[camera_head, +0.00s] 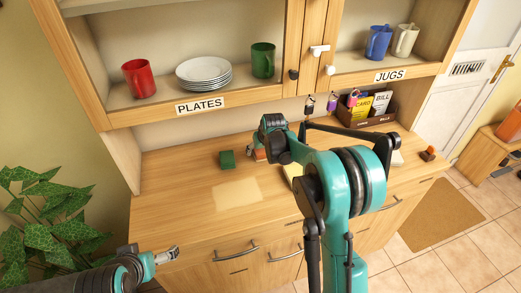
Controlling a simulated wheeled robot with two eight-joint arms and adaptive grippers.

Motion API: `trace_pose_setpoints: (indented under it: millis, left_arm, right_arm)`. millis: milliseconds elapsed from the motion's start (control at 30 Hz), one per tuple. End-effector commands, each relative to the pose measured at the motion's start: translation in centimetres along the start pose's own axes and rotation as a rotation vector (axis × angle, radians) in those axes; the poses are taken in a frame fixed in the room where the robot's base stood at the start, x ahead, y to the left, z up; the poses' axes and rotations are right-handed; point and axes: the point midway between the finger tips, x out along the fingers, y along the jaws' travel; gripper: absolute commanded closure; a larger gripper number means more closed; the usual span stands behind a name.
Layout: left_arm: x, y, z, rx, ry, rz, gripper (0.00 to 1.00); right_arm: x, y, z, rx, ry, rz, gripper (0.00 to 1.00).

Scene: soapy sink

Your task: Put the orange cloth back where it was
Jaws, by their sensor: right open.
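A small orange piece that looks like the orange cloth (259,155) shows on the wooden counter, beside the green block-like item. Most of it is hidden behind my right gripper. My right gripper (268,139) is over the back of the counter, open, close to the orange piece; I cannot tell whether they touch. A paler rectangular patch (235,193) lies on the counter in front of them. My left gripper (167,255) is low at the left, in front of the counter, apart from everything on it; its jaws are too small to read.
A green folded item (227,159) and a partly hidden yellow item (291,171) lie on the counter (165,200). A brown box with cards (367,110) stands at the back right. The shelf above holds a red mug (139,78), plates (204,73) and jugs (378,42).

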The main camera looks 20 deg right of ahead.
Motion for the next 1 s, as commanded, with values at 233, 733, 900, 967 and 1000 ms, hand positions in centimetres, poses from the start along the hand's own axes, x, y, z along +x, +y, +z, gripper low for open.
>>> trace_pose_setpoints:
  millis: [233,733,900,967,1000]
  left_arm:
    - [-1.1,0.0,-0.8,0.0,0.0,0.0,0.0]
    - [-3.2,0.0,-2.3,0.0,0.0,0.0,0.0]
    - [-3.3,0.0,-2.3,0.0,0.0,0.0,0.0]
    - [-3.2,0.0,-2.3,0.0,0.0,0.0,0.0]
    - [-3.2,0.0,-2.3,0.0,0.0,0.0,0.0]
  right_arm:
    - [-3.3,0.0,-0.3,0.0,0.0,0.0,0.33]
    - [-12.0,0.0,-0.2,0.0,0.0,0.0,0.33]
    - [-14.9,-0.5,1.2,0.002,0.007,0.002,0.33]
    - [-16.8,-0.9,2.5,0.003,0.013,0.004,0.33]
    - [-18.3,-1.3,3.6,0.004,0.018,0.005,0.33]
